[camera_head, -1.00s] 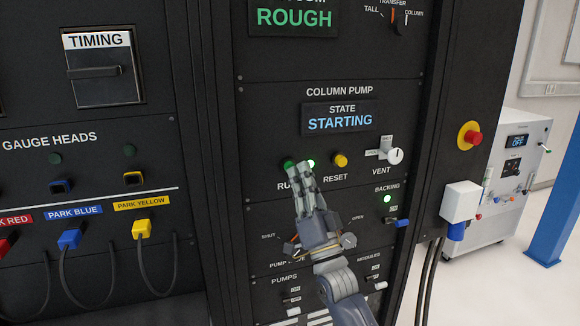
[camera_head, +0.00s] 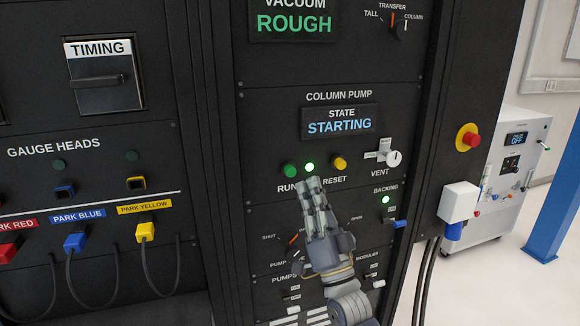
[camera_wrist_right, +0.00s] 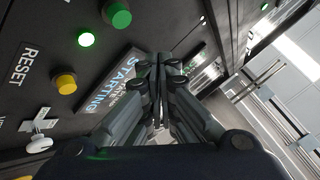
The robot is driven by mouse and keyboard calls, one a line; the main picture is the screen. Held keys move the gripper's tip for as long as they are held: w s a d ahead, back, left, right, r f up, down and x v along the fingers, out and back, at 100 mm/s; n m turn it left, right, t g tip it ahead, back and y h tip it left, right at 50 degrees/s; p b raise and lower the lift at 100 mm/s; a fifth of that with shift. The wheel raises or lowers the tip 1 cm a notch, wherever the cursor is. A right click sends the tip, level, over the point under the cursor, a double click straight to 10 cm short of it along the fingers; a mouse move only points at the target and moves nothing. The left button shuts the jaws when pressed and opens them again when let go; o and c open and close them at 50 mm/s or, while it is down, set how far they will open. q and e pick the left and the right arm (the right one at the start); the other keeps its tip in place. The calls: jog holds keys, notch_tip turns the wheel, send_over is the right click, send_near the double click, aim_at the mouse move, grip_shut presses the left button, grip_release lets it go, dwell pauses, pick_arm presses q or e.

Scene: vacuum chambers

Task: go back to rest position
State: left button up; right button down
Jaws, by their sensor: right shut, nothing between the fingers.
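My right gripper (camera_head: 312,184) is shut and empty in the head view. Its fingertips are just below the green RUN button (camera_head: 289,170) and the lit green lamp (camera_head: 309,167) of the column pump panel (camera_head: 265,130). The state display (camera_head: 340,120) reads STARTING. In the right wrist view my closed fingers (camera_wrist_right: 158,62) point past the panel, and the green button (camera_wrist_right: 117,14) and lit lamp (camera_wrist_right: 86,40) are at upper left, apart from the fingers. My left gripper is not in view.
A yellow RESET button (camera_head: 339,163) and the white VENT valve (camera_head: 393,158) are right of the lamp. A red emergency knob (camera_head: 468,138) and a white box (camera_head: 459,202) jut from the cabinet's right side. Cabled gauge plugs (camera_head: 75,240) hang at left.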

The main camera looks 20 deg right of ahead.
jog(key=shift+s, duration=0.7)
